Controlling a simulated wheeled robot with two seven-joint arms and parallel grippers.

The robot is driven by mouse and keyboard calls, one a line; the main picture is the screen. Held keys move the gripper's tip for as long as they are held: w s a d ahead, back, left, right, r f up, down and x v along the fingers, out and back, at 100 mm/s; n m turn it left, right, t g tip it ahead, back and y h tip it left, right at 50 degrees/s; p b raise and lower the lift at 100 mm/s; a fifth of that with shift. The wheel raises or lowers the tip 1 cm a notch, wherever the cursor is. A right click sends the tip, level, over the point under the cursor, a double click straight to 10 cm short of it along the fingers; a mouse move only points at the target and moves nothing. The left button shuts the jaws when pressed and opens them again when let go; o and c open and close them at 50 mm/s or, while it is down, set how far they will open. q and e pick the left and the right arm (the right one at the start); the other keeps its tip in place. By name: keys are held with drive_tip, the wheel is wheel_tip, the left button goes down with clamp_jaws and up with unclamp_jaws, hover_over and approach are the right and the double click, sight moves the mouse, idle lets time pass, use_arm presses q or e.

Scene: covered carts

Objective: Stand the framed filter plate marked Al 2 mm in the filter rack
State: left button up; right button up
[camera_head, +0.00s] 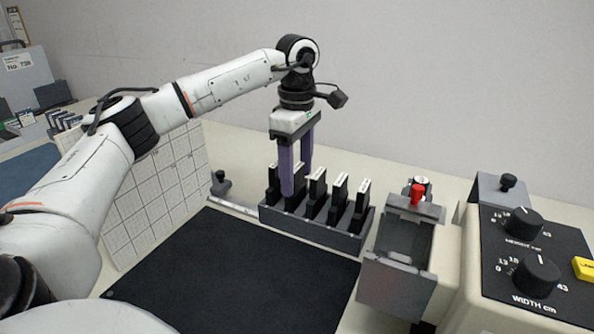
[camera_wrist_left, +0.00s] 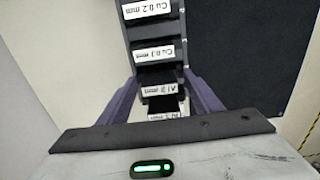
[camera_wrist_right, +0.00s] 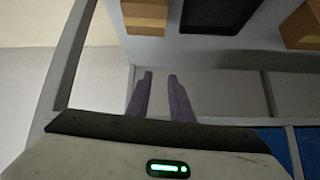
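The framed filter plate marked Al 2 mm (camera_wrist_left: 158,88) stands upright among other labelled plates in the filter rack (camera_head: 315,232); its top is level with its neighbours. My left gripper (camera_head: 296,184) points down over the rack. Its purple fingers stand on either side of the Al 2 mm plate, against or very close to its edges; whether they press on it cannot be told. In the left wrist view (camera_wrist_left: 160,76) Cu 0.1 mm and Cu 0.2 mm plates stand beyond it. My right gripper (camera_wrist_right: 160,74) has a narrow gap between its fingers and holds nothing.
A black mat (camera_head: 235,268) lies clear before the rack. A grey device with a red knob (camera_head: 417,195) stands right of the rack, beside a control panel with dials (camera_head: 538,275). A white gridded board (camera_head: 160,190) stands left. Below the right gripper is a grey compartmented tray (camera_wrist_right: 222,88).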

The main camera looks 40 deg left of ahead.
use_arm(q)
wheel_tip(320, 180, up, 12)
drive_tip(key=p, duration=0.2)
drive_tip(key=shift+r, duration=0.2)
idle(0.7)
